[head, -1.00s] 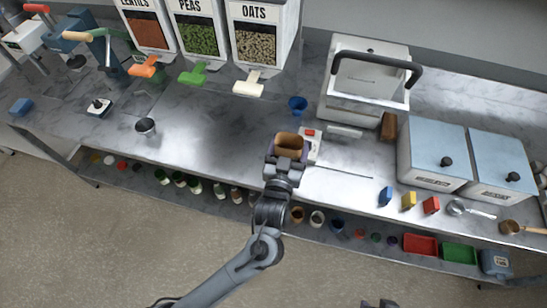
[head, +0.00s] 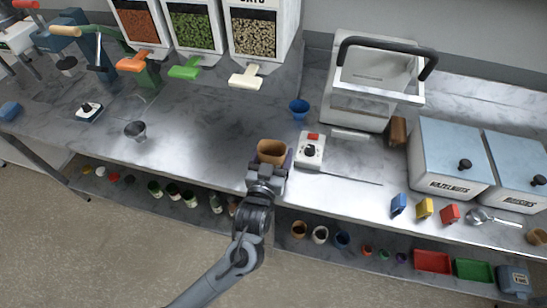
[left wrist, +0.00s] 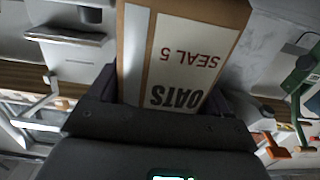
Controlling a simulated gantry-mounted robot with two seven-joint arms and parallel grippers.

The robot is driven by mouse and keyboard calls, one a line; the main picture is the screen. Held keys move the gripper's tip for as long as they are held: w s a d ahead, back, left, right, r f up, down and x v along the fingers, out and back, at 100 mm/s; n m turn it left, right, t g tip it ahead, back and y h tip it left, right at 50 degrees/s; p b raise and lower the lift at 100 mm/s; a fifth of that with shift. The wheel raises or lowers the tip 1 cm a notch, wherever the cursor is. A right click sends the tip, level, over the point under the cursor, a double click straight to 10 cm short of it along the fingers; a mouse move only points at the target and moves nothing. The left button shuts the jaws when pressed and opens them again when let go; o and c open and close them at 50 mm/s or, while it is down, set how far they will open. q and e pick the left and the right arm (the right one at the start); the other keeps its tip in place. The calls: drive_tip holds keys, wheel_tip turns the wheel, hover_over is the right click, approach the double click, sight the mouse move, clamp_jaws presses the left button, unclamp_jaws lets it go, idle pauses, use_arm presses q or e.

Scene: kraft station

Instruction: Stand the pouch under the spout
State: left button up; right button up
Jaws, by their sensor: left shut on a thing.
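The brown kraft pouch (head: 271,151) is held upright with its open top facing up, over the front part of the steel bench. My left gripper (head: 268,172) is shut on it. Three dispensers stand at the back, with an orange spout (head: 132,62), a green spout (head: 184,69) and a cream spout (head: 246,78). The cream one is under the oats bin (head: 256,35), behind and slightly left of the pouch. My right gripper is out of view.
A white control box (head: 310,152) stands just right of the pouch. A blue cup (head: 299,108) is behind it, near the white sealer (head: 362,98). The bench between pouch and cream spout is clear.

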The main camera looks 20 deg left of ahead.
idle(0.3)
use_arm(q)
drive_tip(key=o, duration=1)
drive_tip(key=shift+f, duration=0.15)
drive_tip(key=shift+c, duration=0.2)
drive_tip(key=shift+f, duration=0.1)
drive_tip(key=s+d, duration=0.1)
drive_tip(key=s, duration=1)
drive_tip(key=s+f+m+g+h, duration=0.2)
drive_tip(key=s+f+g+h, duration=0.2)
drive_tip(key=s+f+g, duration=0.4)
drive_tip(key=s+a+f+g, duration=0.3)
drive_tip(key=s, duration=0.2)
drive_tip(key=s+a+f+m+g+y, duration=0.1)
drive_tip(key=s+a+f+g, duration=0.1)
drive_tip(key=s, duration=0.4)
drive_tip(key=shift+a+f+g+y+p, duration=0.3)
drive_tip(key=shift+a+f+g+p, duration=0.1)
drive_tip(key=shift+a+g, duration=0.2)
